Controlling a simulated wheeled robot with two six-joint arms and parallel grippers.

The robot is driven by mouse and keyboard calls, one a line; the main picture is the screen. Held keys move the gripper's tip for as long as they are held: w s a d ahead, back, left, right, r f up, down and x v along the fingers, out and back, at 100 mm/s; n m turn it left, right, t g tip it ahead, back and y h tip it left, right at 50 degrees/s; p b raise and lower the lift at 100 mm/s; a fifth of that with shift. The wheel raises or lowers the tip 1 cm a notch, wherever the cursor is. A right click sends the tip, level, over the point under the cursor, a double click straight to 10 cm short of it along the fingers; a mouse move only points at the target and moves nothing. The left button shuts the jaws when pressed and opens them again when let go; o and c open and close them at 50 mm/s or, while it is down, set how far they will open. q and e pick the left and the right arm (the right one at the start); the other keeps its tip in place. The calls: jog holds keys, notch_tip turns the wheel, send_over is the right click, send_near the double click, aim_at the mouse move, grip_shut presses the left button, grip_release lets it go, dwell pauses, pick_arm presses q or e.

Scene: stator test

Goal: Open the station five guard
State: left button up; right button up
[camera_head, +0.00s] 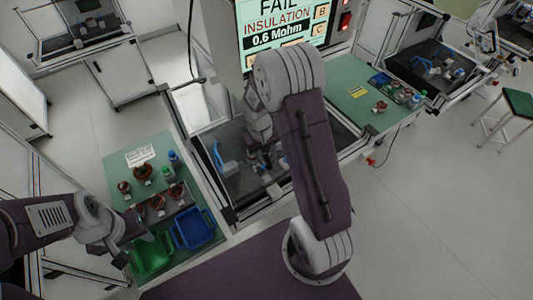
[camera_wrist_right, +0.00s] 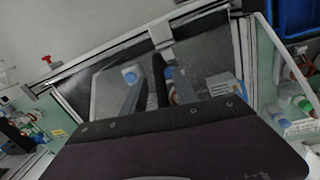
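The station in the middle, below the test screen (camera_head: 285,22), has a dark bay inside a light metal frame (camera_head: 205,180). I take this for station five; no number is readable. In the right wrist view a metal-framed panel, likely the guard (camera_wrist_right: 100,58), has a grey bracket (camera_wrist_right: 160,32) on its rail. My right gripper (camera_wrist_right: 158,92) has its fingers apart over this bay, with a dark upright bar between them. Whether they touch it is unclear. The head view mostly hides this gripper behind my arm. My left gripper (camera_head: 122,258) hangs by the green bin; its fingers are unclear.
Left of the bay, a green bench (camera_head: 125,172) holds copper-wound parts (camera_head: 143,172), a green bin (camera_head: 150,257) and a blue bin (camera_head: 193,228). A green bench (camera_head: 358,108) with small bottles stands at right. A green stool (camera_head: 518,103) stands farther right. Floor at lower right is clear.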

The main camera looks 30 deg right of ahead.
grip_shut()
dwell(1.4)
